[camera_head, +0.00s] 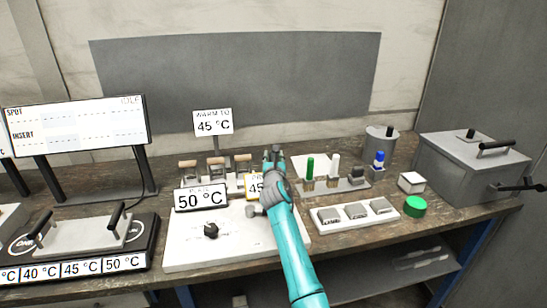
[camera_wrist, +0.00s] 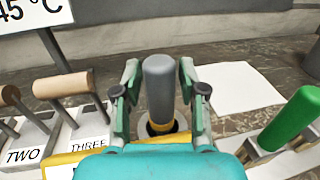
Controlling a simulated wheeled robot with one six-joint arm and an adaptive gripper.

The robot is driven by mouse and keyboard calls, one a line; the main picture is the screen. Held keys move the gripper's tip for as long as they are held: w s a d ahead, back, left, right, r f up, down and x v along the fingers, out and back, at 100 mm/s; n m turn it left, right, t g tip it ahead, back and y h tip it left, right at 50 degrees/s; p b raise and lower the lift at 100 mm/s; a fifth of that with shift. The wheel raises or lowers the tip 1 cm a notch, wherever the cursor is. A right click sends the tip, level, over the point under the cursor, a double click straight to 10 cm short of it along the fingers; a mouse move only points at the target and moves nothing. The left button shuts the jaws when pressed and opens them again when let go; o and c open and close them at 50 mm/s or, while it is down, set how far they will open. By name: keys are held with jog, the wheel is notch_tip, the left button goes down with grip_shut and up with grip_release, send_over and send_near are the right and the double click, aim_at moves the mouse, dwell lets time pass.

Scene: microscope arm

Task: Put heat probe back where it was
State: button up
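The heat probe appears to be the grey cylinder with a yellow-orange band near its lower end, upright in the middle of the wrist view (camera_wrist: 160,85). My gripper (camera_wrist: 160,72) has one finger on each side of its grey upper part, seemingly in contact. Below the band is a dark round opening in a pale ring; I cannot tell whether the probe's lower end is in it. In the head view my gripper (camera_head: 273,155) is behind the white plate unit (camera_head: 190,250), and my arm hides most of the probe there.
A yellow-framed sign (camera_head: 254,187) is close in front. A green-handled tool (camera_wrist: 292,118) stands to the right. A white sheet (camera_wrist: 235,88) lies behind right. A "WARM TO 45 °C" sign (camera_head: 212,122) stands behind.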

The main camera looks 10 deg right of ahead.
jog(key=shift+s+r, duration=0.1)
dwell(0.3)
jog(key=shift+s+a, duration=0.1)
jog(key=shift+s, duration=0.25)
jog(key=s+a, duration=0.2)
jog(key=s, duration=0.9)
